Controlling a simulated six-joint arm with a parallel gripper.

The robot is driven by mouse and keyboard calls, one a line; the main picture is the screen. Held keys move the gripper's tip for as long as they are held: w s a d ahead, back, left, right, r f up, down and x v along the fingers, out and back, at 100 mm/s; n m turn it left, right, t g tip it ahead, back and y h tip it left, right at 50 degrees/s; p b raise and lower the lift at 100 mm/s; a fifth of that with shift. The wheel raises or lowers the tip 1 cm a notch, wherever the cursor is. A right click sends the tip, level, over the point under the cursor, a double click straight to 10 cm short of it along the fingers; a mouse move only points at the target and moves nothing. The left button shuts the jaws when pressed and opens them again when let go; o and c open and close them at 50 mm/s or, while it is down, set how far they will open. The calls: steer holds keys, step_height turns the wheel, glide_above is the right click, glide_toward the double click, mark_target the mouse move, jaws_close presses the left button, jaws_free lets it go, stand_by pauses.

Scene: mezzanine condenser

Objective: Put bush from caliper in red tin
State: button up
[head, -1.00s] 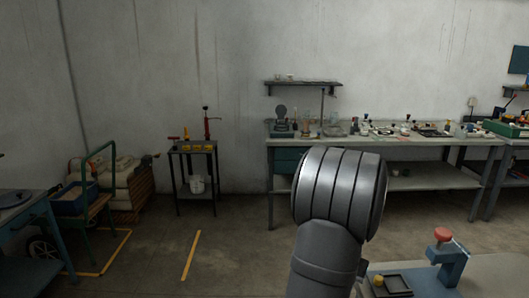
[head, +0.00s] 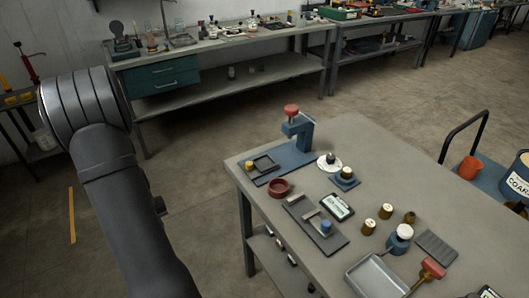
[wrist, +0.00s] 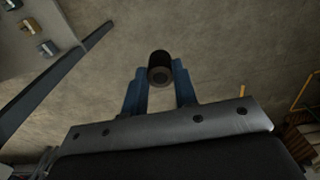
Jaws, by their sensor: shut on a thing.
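The red tin (head: 279,194), round, low and brownish red, stands near the left side of the workbench in the head view. What seems to be the caliper (head: 311,215) lies in front of it on a dark plate, beside a blue cylinder (head: 326,228). My arm rises at the left of the head view; my gripper is outside that view, well apart from the tin.
The bench's far part is clear. A trolley (head: 470,170) stands at the right.

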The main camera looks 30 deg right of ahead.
steer(key=w+d+r+m, duration=0.25)
steer(key=d+r, duration=0.55)
steer(key=d, duration=0.4)
steer(key=w+d+r+m, duration=0.25)
steer(key=d+r, duration=0.55)
steer(key=d, duration=0.4)
steer(key=s+d+r+m, duration=0.2)
steer(key=s+d+r, duration=0.15)
steer(key=d, duration=0.35)
steer(key=s+d+r+m, duration=0.2)
steer(key=s+d+r, duration=0.15)
steer(key=d, duration=0.35)
steer(key=s+d+m, duration=0.2)
steer(key=s+d, duration=0.6)
steer(key=s, duration=0.4)
steer(key=s+d+m, duration=0.2)
steer(key=s+d, duration=0.6)
steer(key=s, duration=0.4)
steer(key=s+d+m, duration=0.1)
steer(key=s+d, duration=0.1)
steer(key=s, duration=0.7)
steer(key=s+d+m, duration=0.2)
steer(key=s, duration=0.8)
step_height(320, 180, down, 6)
steer(key=shift+s+r, duration=0.15)
steer(key=shift+r, duration=0.05)
steer(key=shift+f, duration=2)
